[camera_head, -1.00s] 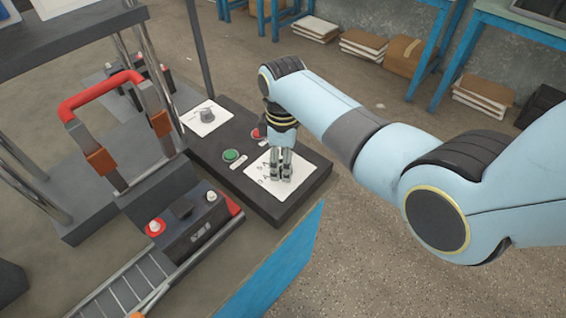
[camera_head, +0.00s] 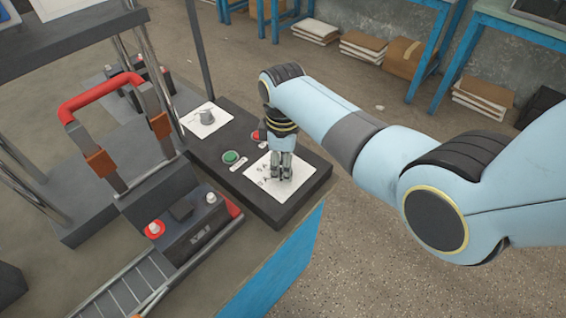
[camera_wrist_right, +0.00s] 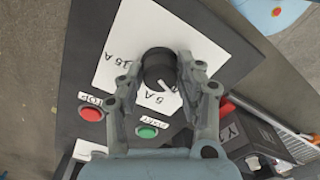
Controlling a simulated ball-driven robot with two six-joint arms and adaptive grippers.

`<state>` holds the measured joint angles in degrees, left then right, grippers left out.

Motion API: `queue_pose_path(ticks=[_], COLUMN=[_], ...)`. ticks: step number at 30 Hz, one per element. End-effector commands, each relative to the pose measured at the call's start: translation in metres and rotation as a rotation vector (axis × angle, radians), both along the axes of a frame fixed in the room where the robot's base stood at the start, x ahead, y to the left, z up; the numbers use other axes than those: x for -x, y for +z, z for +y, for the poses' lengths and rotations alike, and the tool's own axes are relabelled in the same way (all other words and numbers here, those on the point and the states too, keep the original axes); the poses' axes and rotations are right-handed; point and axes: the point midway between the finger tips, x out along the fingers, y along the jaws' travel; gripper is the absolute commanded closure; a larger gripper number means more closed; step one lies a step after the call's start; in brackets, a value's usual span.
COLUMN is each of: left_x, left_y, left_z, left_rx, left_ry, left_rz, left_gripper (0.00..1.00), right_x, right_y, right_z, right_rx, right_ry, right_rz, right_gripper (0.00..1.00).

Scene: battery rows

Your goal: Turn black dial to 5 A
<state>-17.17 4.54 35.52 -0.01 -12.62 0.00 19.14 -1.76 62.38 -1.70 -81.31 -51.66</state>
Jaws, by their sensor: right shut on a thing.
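The black dial (camera_wrist_right: 158,68) stands on a white card (camera_wrist_right: 130,40) printed with "15 A" and "5 A". My right gripper (camera_head: 279,172) is over that card in the head view and hides the dial there. In the right wrist view my right gripper (camera_wrist_right: 160,70) is shut on the dial, one finger on each side. The dial's white pointer line runs down and to the right, to the right of the "5 A" print. Whether it lines up exactly with a mark is too small to tell. My left gripper is not in view.
The dark panel also carries a green button (camera_head: 231,157), a red button (camera_head: 259,136) and a grey knob (camera_head: 207,117) on another white card. Floor is clear beyond the panel's right edge.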

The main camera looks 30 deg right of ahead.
Motion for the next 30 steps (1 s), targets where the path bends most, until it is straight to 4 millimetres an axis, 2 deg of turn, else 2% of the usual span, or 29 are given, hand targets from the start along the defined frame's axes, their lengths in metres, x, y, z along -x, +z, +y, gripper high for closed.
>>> queue_pose_path(ticks=[8, 18, 30], left_x=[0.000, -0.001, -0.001], left_y=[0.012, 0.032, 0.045], left_z=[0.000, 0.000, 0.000], left_rx=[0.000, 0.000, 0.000], left_ry=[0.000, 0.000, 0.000], left_rz=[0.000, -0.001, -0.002], left_gripper=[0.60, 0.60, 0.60], right_x=[0.000, 0.000, 0.000], right_y=[0.002, 0.002, 0.001], right_z=[0.000, 0.000, 0.000], right_rx=[0.000, 0.000, -0.001], right_ry=[-0.108, -0.386, -0.668], right_rz=[0.002, 0.002, 0.001], right_gripper=[0.96, 0.96, 0.96])
